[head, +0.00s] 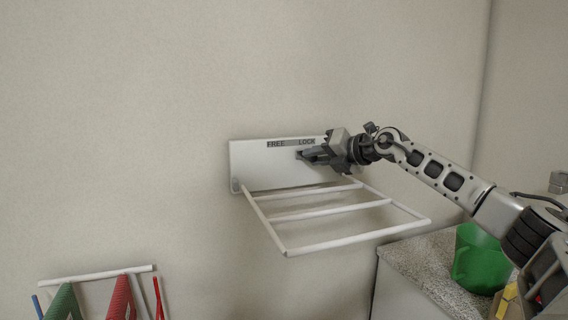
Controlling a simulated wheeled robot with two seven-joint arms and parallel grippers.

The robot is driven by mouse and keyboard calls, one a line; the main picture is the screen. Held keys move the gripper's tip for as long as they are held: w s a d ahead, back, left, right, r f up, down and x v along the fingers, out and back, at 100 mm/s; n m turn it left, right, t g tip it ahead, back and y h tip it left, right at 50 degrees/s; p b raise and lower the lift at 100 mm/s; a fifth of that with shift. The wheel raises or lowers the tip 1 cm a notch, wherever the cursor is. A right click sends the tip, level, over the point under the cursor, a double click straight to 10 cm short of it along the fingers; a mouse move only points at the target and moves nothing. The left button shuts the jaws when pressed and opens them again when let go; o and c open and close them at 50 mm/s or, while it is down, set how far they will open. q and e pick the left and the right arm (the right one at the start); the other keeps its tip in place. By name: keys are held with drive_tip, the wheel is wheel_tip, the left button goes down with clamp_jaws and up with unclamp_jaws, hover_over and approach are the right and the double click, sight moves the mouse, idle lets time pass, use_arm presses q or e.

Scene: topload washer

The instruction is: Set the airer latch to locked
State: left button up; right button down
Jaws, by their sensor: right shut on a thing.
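The airer is a white wall plate (250,165) with a white rack (345,237) folded out level below it. Its top edge carries the labels FREE (276,144) on the left and LOCK (307,142) on the right. My right gripper (304,155) is at the plate just under the LOCK label, shut on the small dark latch (299,154). The latch is mostly hidden by the fingers; what shows of it is below the LOCK label. My left gripper is out of view.
A green bucket (474,262) stands on a speckled counter (420,262) at the lower right, below my right arm. A rack with green and red items (120,298) is at the lower left. The wall around the airer is bare.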

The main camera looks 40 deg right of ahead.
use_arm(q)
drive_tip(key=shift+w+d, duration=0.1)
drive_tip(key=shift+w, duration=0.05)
use_arm(e)
drive_tip(key=shift+s+d, duration=0.2)
drive_tip(key=shift+d, duration=0.3)
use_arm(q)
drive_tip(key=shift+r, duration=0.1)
use_arm(e)
drive_tip(key=c, duration=1.5)
unclamp_jaws()
drive_tip(key=o, duration=0.3)
drive_tip(key=shift+s+d, duration=0.1)
drive_tip(key=shift+d, duration=0.05)
use_arm(q)
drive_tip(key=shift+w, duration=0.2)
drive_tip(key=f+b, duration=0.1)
drive_tip(key=b, duration=0.2)
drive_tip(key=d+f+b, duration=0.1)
drive_tip(key=b, duration=0.2)
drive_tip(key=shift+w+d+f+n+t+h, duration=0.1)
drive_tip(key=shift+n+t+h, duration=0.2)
use_arm(e)
drive_tip(key=v, duration=1.6)
